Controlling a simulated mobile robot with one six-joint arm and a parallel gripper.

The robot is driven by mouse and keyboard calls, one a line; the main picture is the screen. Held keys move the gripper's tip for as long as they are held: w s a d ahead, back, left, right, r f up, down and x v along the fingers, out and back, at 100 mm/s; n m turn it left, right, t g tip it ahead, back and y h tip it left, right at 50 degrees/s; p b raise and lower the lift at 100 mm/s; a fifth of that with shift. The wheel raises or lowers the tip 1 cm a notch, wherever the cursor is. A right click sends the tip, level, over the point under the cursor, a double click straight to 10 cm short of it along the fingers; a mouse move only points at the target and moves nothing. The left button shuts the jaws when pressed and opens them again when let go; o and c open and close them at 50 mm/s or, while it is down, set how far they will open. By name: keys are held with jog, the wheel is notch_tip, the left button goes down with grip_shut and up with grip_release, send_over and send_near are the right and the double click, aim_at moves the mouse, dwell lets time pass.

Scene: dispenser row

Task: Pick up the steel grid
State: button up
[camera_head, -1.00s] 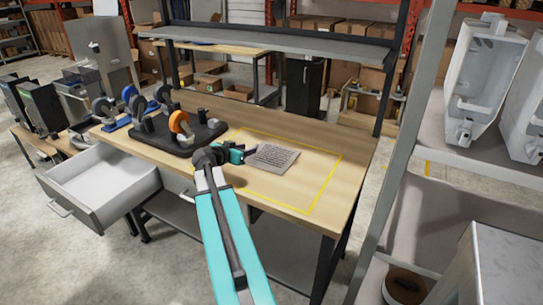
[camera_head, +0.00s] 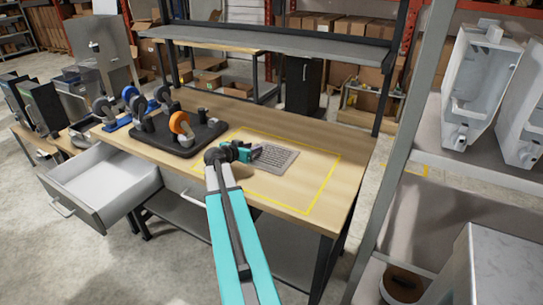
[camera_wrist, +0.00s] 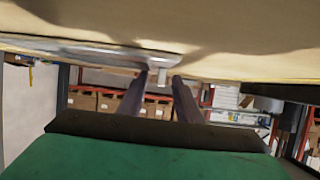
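The steel grid (camera_head: 277,158) is a flat grey slatted plate. It lies on the wooden bench top inside a yellow outline. My gripper (camera_head: 256,152) is low over the bench at the grid's left end, partly covering that end. In the wrist view, my two dark fingers (camera_wrist: 163,76) stand apart with a gap between them. A thin grey plate edge (camera_wrist: 105,50), likely the grid, runs across near their tips. A small pale piece shows between the tips; I cannot tell whether it belongs to the grid or whether the fingers touch the grid.
A black stand with an orange ring (camera_head: 180,123) is left of my gripper on the bench (camera_head: 255,112). An open drawer (camera_head: 105,180) sticks out at the front left. A shelf rack (camera_head: 480,165) with grey housings stands close on the right. The outlined area (camera_head: 305,190) around the grid is clear.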

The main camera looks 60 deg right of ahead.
grip_shut()
jog(key=shift+r, duration=0.25)
jog(key=shift+r+b, duration=0.75)
jog(key=shift+r, duration=0.7)
jog(key=s+a+b, duration=0.1)
jog(key=a, duration=0.3)
jog(key=s+a+b, duration=0.1)
jog(key=a, duration=0.3)
jog(key=s+a+r+b, duration=0.1)
jog(key=s+a, duration=0.1)
jog(key=a, duration=0.2)
jog(key=shift+a+r, duration=0.1)
jog(key=shift+a, duration=0.1)
jog(key=shift+a+b, duration=0.2)
jog(key=shift+b, duration=0.25)
jog(key=shift+w+d+b, duration=0.1)
jog(key=shift+w+b, duration=0.1)
jog(key=shift+b, duration=0.9)
